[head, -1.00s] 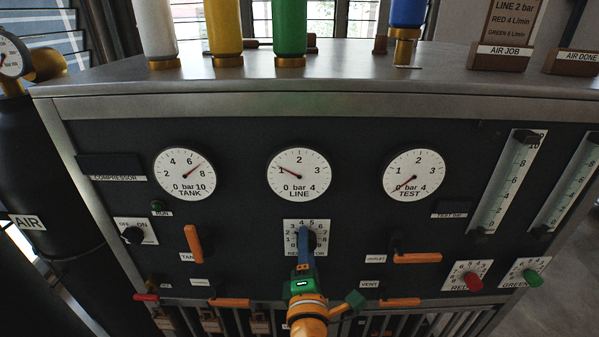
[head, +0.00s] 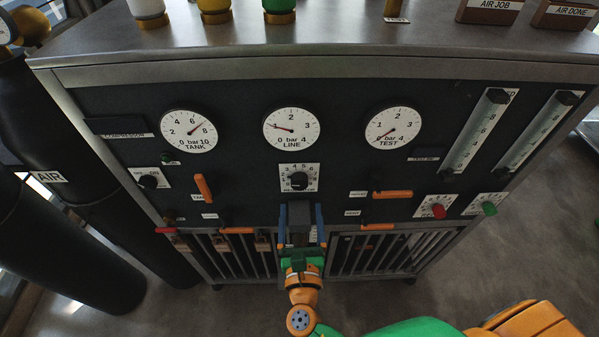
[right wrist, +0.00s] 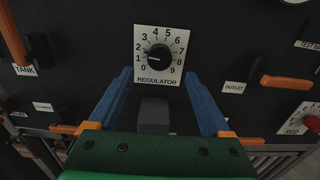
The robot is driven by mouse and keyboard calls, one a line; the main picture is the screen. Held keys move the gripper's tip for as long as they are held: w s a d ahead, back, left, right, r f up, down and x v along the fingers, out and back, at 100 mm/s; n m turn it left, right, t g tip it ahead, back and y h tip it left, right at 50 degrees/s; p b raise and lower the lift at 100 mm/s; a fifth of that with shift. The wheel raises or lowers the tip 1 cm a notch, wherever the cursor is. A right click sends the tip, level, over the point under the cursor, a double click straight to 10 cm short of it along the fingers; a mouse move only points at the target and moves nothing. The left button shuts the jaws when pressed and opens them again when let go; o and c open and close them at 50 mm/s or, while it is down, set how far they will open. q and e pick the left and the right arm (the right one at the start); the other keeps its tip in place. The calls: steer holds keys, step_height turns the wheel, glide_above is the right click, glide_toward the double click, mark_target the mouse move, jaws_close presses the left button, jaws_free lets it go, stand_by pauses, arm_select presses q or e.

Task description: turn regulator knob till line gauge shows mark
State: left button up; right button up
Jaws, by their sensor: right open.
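The regulator knob (head: 299,181) is round and black on a white numbered plate in the panel's middle. In the right wrist view the knob (right wrist: 158,57) has its pale pointer toward the left, about 1 to 2. The line gauge (head: 291,129) is a white dial above it, with its red needle near 1 bar. My right gripper (head: 301,208) is open and empty, just below and in front of the knob, apart from it. In the right wrist view its two blue fingers (right wrist: 158,76) stand either side below the knob. My left gripper is not in view.
The tank gauge (head: 188,130) and test gauge (head: 393,128) flank the line gauge. Orange levers sit left (head: 204,187) and right (head: 392,194) of the knob. Red (head: 438,211) and green (head: 489,208) knobs are lower right. Open floor shows at right.

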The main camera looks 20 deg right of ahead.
mark_target(300, 186)
steer(key=b+x, duration=0.1)
steer(key=x, duration=0.7)
steer(key=shift+f, duration=0.1)
jaws_close()
